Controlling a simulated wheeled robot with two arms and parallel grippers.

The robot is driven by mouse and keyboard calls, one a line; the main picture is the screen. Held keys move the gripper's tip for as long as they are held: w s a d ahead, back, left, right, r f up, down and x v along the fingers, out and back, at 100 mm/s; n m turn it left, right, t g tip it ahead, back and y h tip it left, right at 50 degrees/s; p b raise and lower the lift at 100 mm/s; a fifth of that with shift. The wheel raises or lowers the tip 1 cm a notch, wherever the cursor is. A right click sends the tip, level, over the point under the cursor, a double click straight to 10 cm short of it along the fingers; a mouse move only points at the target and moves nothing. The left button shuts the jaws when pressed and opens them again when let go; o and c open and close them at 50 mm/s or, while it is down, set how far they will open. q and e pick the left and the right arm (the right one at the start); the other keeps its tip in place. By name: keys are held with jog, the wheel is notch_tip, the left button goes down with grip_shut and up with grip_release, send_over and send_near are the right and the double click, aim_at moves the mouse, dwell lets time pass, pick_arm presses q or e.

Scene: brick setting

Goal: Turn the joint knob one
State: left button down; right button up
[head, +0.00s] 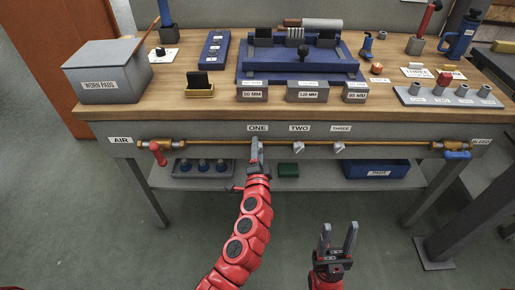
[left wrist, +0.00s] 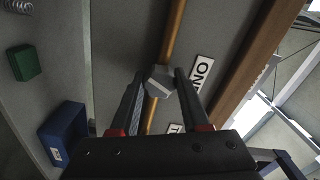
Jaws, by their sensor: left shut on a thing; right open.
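The joint knob under the label ONE (head: 257,128) sits on the brass pipe (head: 375,145) along the bench front. In the left wrist view it is a grey, faceted knob (left wrist: 160,82) on the pipe. My left gripper (head: 256,143) is shut on this knob, with a finger on either side; it hides the knob in the head view. The knobs under TWO (head: 298,147) and THREE (head: 339,147) are grey and stand free to the right. My right gripper (head: 338,236) is open and empty, low in front of the bench.
A red-handled valve (head: 158,153) is at the pipe's left end, a blue-handled valve (head: 457,154) at its right. The lower shelf (head: 320,172) holds a blue bin (head: 375,169) and a green box (head: 288,170). The floor around my right gripper is clear.

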dwell(0.4)
pick_arm(q)
jog(key=shift+c, duration=1.9)
grip_release()
jog(key=s+b, duration=0.1)
jog(key=s, duration=1.6)
jog(key=shift+s, duration=0.25)
